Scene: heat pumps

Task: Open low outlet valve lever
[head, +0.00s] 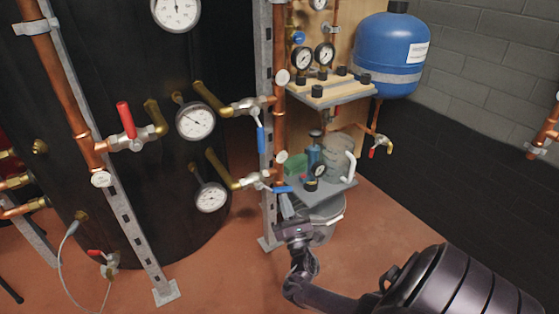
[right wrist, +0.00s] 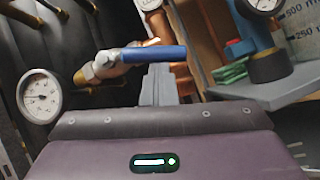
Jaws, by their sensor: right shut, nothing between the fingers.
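The low outlet valve (head: 253,180) sits on the lower brass pipe, near the metal post. Its blue lever (head: 287,189) points right, roughly level. In the right wrist view the blue lever (right wrist: 153,53) lies across the picture, with the valve body (right wrist: 102,66) at its left end. My right gripper (head: 287,206) is shut and empty, just below the lever. In the right wrist view its fingers (right wrist: 158,80) reach up to the lever, which overlaps their tips. I cannot tell whether they touch. My left gripper is not in view.
Another blue lever (head: 261,139) hangs down on the valve above. Copper pipe (head: 280,120) and a slotted post (head: 265,60) stand close by. A grey shelf (head: 335,193) with a jug (head: 338,155) and gauge is right of the gripper. Floor in front is clear.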

